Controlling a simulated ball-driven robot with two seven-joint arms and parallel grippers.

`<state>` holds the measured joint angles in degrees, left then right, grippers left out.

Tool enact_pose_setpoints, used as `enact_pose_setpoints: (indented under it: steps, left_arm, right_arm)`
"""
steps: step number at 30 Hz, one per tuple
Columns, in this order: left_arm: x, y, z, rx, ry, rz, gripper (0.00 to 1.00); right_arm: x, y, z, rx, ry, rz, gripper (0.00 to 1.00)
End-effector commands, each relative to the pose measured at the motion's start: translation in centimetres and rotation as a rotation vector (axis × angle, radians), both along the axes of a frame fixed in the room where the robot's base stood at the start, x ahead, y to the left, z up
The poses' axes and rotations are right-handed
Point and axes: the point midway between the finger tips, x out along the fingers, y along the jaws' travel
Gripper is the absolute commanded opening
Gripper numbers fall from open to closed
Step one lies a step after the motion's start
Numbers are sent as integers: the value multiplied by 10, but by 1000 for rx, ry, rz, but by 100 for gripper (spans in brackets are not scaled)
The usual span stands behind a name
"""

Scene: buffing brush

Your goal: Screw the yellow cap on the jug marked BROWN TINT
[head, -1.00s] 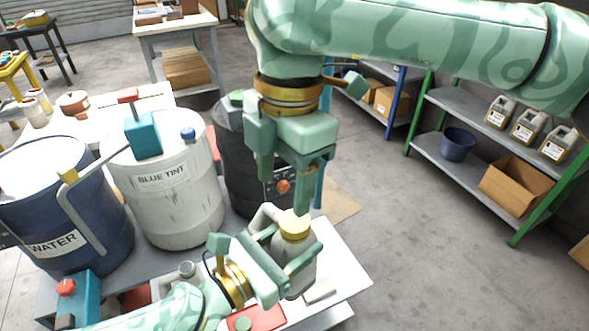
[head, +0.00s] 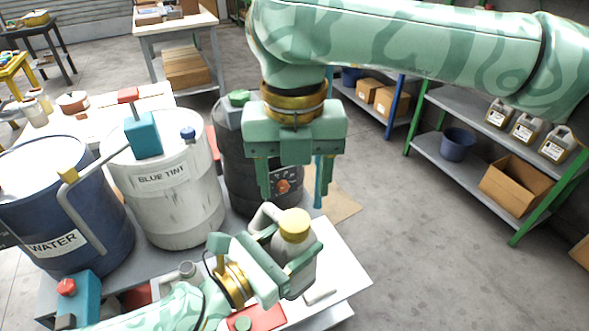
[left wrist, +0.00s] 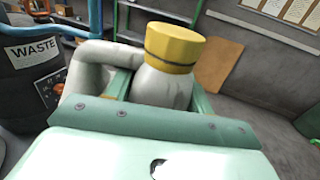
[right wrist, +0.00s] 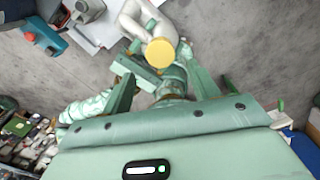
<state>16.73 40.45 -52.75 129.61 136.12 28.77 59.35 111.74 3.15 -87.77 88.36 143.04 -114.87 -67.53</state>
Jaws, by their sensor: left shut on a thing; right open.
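I cannot read the jug's label. My left gripper (head: 290,279) is shut on the jug's body from the side. My right gripper (head: 295,199) is open and empty above the cap, its fingers spread. In the right wrist view the cap (right wrist: 160,52) shows between and beyond the fingers.
Behind stand a blue WATER drum (head: 75,215), a white BLUE TINT drum (head: 172,195) and a black WASTE drum (left wrist: 33,65). Open floor lies to the right.

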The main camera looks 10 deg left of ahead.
Motion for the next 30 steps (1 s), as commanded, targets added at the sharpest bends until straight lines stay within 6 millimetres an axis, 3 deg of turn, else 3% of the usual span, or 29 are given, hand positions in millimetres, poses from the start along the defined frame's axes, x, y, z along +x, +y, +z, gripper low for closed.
enact_pose_setpoints:
  steps: [12,25,26,30]
  left_arm:
    - [0,0,1,-1,-4,-1,0]
    - [0,0,2,-1,-4,-1,0]
    - [0,0,2,-1,-4,-1,0]
    - [0,0,2,-1,-4,-1,0]
  right_arm:
    - [-1,0,-60,-1,3,0,60]
    - [-1,-1,-69,0,0,0,60]
    - [-1,-1,-69,0,0,0,54]
    - [-1,-1,-69,0,0,0,16]
